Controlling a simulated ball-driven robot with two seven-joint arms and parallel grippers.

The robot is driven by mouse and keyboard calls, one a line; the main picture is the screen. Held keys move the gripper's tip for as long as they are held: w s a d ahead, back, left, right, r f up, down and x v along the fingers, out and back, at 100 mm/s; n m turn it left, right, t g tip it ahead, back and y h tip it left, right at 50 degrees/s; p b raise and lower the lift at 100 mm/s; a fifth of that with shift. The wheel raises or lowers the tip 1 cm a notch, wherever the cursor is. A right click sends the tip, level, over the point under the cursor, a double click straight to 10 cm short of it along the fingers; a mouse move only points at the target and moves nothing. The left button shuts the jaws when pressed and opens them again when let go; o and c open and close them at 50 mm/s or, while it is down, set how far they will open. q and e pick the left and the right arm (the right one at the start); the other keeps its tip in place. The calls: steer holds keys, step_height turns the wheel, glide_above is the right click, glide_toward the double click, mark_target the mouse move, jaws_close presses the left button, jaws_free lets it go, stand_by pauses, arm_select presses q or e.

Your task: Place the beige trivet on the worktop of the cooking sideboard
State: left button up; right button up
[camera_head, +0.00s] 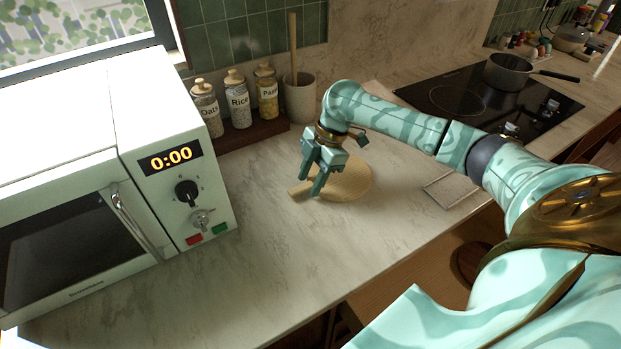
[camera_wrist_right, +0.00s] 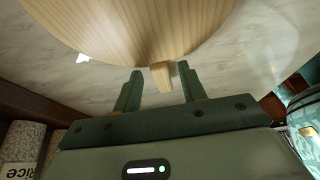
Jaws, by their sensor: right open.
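The beige trivet (camera_head: 352,182) is a round wooden disc with a short handle. It appears to lie flat on the marble worktop (camera_head: 262,240), right of the microwave; my right gripper and arm hide part of it. My right gripper (camera_head: 311,184) is open over the trivet's handle side. In the right wrist view, the trivet's disc (camera_wrist_right: 140,25) fills the top and its short handle points between the two open fingers (camera_wrist_right: 160,84), with gaps visible on both sides. My left gripper is not in view.
A white microwave (camera_head: 75,150) stands at left. Oats, rice and pasta jars (camera_head: 237,100) and a utensil crock (camera_head: 299,98) stand behind. A black hob (camera_head: 450,92) with a grey pan (camera_head: 507,72) is at right. The worktop's front middle is clear.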

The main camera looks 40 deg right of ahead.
steer(key=p+v, duration=0.3)
steer(key=v, duration=0.8)
steer(key=shift+r, duration=0.25)
